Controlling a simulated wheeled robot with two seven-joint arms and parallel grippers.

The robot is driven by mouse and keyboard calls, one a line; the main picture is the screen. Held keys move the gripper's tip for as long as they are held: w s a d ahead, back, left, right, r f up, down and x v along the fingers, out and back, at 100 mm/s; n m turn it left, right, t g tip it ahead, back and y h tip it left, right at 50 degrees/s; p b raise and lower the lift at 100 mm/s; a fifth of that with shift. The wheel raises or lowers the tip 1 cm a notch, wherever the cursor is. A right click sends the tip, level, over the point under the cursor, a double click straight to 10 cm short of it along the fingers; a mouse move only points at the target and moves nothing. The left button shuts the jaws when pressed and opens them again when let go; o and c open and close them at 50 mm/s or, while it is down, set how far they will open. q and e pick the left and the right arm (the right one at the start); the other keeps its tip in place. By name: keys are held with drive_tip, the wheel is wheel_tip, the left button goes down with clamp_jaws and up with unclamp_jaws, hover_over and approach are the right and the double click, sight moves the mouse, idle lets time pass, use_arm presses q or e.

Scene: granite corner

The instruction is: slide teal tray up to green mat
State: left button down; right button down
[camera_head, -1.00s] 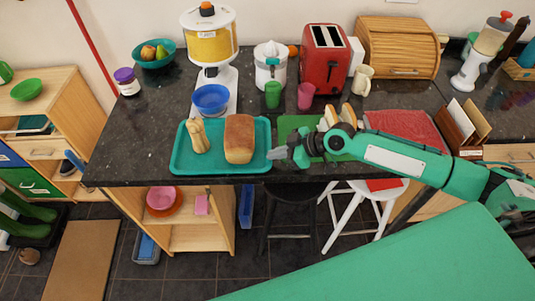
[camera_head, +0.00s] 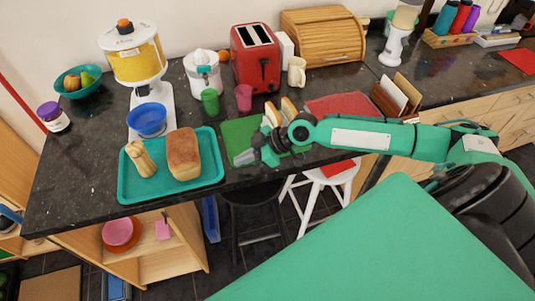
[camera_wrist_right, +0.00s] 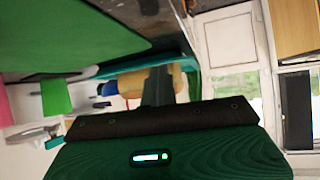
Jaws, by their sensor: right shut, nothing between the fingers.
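The teal tray (camera_head: 150,194) lies on the dark counter, carrying a brown loaf (camera_head: 183,153) and a tan wooden mill-like object (camera_head: 140,158). The green mat (camera_head: 233,132) lies just right of the tray, with only a narrow strip between them at most. Slices of bread in a holder (camera_head: 279,111) stand on the mat. My right gripper (camera_head: 243,158) is shut and empty over the mat's front left part, slightly right of the tray's right edge. Its arm covers part of the mat. The right wrist view is largely filled by the gripper body. My left gripper is out of view.
A blue bowl (camera_head: 147,120) on a white appliance stands behind the tray. A green cup (camera_head: 210,101), a pink cup (camera_head: 243,97) and a red toaster (camera_head: 256,58) stand behind the mat. The counter's front edge runs close below the tray.

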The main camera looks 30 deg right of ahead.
drive_tip(key=s+d, duration=0.1)
drive_tip(key=s+d+b, duration=0.1)
drive_tip(key=d, duration=0.1)
drive_tip(key=s+d+b, duration=0.1)
drive_tip(key=d, duration=0.1)
drive_tip(key=shift+d+f, duration=0.1)
drive_tip(key=shift+s+d+r+b, duration=0.2)
drive_tip(key=shift+s+d+b, duration=0.05)
drive_tip(key=shift+d+b, duration=0.25)
